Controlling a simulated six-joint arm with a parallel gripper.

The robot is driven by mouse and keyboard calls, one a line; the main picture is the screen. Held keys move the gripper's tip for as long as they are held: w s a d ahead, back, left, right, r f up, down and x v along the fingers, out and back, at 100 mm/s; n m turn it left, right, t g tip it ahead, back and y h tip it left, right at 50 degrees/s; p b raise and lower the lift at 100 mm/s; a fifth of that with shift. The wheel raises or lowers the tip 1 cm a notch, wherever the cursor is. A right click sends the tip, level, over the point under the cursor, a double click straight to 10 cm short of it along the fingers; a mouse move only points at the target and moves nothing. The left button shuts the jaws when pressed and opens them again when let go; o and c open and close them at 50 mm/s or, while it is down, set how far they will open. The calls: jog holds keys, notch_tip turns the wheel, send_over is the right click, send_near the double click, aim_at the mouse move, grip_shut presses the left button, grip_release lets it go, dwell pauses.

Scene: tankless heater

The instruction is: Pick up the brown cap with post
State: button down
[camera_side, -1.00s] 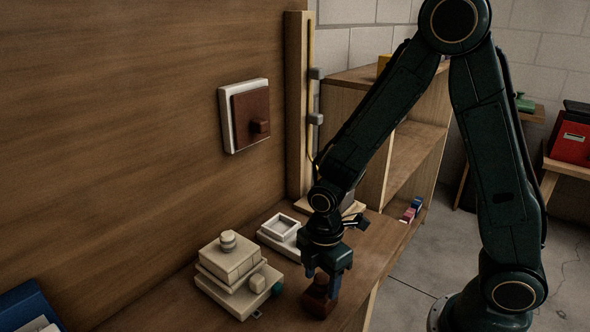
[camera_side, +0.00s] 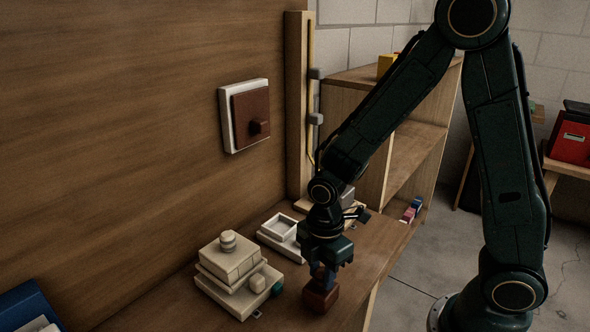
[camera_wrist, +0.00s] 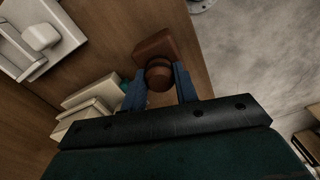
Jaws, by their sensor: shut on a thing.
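The brown cap with post (camera_side: 320,296) is at the front edge of the wooden bench, below my gripper (camera_side: 324,277). In the wrist view the cap's square plate (camera_wrist: 157,44) and round post (camera_wrist: 159,77) show, with the blue fingers of my gripper (camera_wrist: 159,88) on either side of the post. My gripper is shut on the post. From the side view I cannot tell whether the cap touches the bench or hangs just above it.
A cream stacked block assembly (camera_side: 232,272) stands left of the cap, with a white open square box (camera_side: 281,229) behind it. A white panel with a brown plate (camera_side: 246,116) is on the wooden wall. A shelf (camera_side: 405,160) stands behind my arm.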

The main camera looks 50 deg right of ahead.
notch_tip(320, 180, up, 18)
jog(key=shift+r, duration=0.2)
dwell(0.4)
